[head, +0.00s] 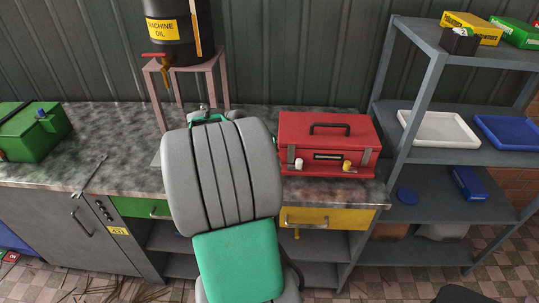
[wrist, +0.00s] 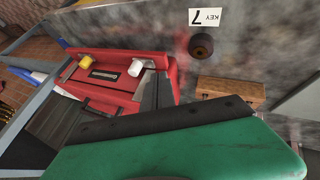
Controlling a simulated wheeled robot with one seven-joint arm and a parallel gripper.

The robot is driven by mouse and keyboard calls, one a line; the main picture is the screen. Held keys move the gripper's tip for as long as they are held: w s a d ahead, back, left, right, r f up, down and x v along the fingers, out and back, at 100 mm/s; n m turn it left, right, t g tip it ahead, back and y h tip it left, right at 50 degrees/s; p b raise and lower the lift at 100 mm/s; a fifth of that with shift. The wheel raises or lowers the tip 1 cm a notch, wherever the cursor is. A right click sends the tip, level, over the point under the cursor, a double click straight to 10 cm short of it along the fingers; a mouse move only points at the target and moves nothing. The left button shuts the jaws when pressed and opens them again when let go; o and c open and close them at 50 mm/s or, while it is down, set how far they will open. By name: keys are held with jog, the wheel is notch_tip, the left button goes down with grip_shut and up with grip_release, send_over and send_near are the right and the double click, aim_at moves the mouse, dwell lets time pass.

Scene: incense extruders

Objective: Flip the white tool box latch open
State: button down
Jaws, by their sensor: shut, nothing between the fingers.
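The red tool box (head: 327,133) stands on the counter right of my arm, its lid down and its dark handle on top. Its front carries a white latch (head: 298,165) at the left and a yellow latch (head: 347,166) at the right. In the wrist view, which is turned about, the red tool box (wrist: 103,97) shows beyond my gripper, with the white latch (wrist: 137,67) and the yellow latch (wrist: 68,71). My gripper (wrist: 155,122), green with a dark edge, is shut and empty, apart from the white latch.
The mottled counter (head: 80,170) has a green box (head: 32,135) at the left. A machine oil drum (head: 180,30) stands on a stand behind. A grey shelf (head: 440,155) rises at the right. The wrist view shows a wooden block (wrist: 231,92) and a dark ring (wrist: 201,46).

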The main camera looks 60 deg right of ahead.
aim_at(294, 166)
jog(key=x, duration=0.4)
jog(key=shift+s+d+f+p, duration=0.15)
jog(key=shift+s+d+p, duration=0.3)
jog(key=shift+s+d, duration=0.3)
jog(key=shift+s+d+f+p, duration=0.15)
jog(key=shift+s+d+p, duration=0.25)
jog(key=shift+s+d, duration=0.4)
